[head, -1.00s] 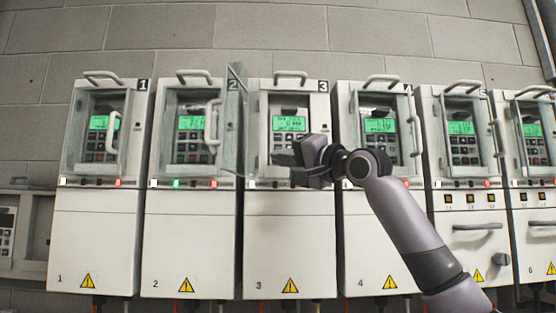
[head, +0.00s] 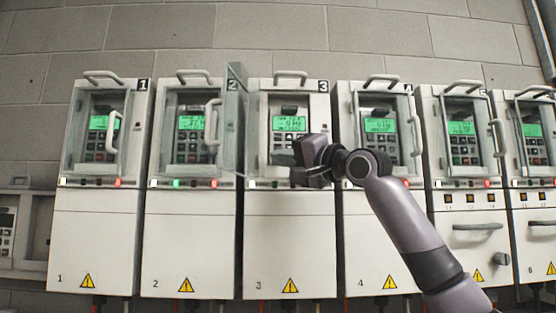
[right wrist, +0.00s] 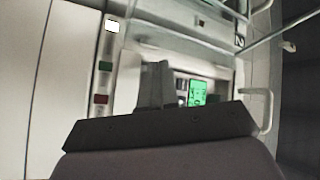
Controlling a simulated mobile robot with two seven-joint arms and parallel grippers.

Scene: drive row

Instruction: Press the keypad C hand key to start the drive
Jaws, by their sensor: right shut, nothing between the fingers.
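Drive 3 (head: 289,225) carries a keypad (head: 289,124) with a lit green display; the display also shows in the right wrist view (right wrist: 197,92). I cannot read which keypad is lettered C or pick out its hand key. The glass door (head: 235,115) of drive 3 stands swung open to the left. My right gripper (head: 300,165) is shut and empty in front of drive 3, just below its keypad, covering part of the keys. Its shut fingers (right wrist: 155,85) show beside the keypad in the wrist view. My left gripper is out of view.
Similar drives stand close on both sides, including drive 2 (head: 190,240) and drive 4 (head: 378,240), with glass doors and protruding handles. A row of indicator lamps runs under the keypads. The open door edges the space left of my gripper.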

